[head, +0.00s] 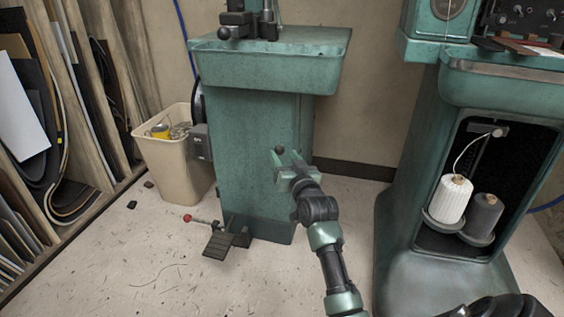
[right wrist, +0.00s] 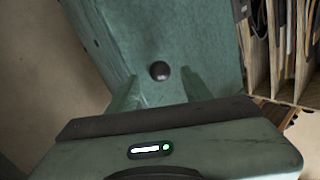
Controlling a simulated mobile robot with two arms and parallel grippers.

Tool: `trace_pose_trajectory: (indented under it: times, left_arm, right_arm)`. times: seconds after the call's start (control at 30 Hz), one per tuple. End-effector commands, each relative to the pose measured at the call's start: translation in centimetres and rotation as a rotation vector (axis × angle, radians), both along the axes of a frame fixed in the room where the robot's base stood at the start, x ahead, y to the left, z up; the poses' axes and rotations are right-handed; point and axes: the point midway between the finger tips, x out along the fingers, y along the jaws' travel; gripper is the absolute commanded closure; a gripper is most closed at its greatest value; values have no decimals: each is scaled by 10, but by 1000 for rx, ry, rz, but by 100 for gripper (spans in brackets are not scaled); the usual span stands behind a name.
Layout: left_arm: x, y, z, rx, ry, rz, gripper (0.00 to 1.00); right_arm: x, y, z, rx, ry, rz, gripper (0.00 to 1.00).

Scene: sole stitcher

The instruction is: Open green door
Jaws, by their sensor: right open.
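The green door (head: 235,150) is the front panel of the green cabinet in the middle of the head view; it looks closed, though its edges are hard to make out. A small dark round knob (head: 279,150) sits on it, and it also shows in the right wrist view (right wrist: 160,71). My right gripper (head: 287,160) is open in front of the door. In the right wrist view, its two fingertips (right wrist: 160,75) stand on either side of the knob, with gaps on both sides. Whether they reach past the knob in depth I cannot tell.
A beige bin (head: 172,165) stands left of the cabinet. A pedal (head: 226,240) lies at its foot, near a red-tipped lever (head: 188,218). Another green machine with an open recess holds a white spool (head: 450,199) and a grey spool (head: 482,216). The floor before the cabinet is mostly clear.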

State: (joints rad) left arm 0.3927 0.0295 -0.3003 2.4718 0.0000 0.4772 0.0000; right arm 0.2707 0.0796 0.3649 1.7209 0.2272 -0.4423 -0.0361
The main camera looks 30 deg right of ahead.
Motion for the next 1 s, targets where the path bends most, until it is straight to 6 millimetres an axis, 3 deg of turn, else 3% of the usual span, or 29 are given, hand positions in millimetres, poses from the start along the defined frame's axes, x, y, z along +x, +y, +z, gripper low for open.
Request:
trace_pose_trajectory:
  times: [0.2, 0.47, 0.67, 1.0]
  left_arm:
    - [-10, -1, 2, 2, -35, 2, 64]
    - [-10, -1, 4, 2, -37, 2, 64]
    - [-10, -1, 4, 2, -37, 2, 64]
    - [-10, -1, 4, 3, -36, 2, 64]
  right_arm:
    - [19, -6, -2, -1, 0, 0, 50]
    - [21, -6, 0, -1, 1, 0, 50]
    - [20, -6, 0, -1, 1, 0, 100]
    - [20, -6, -1, -1, 1, 0, 100]
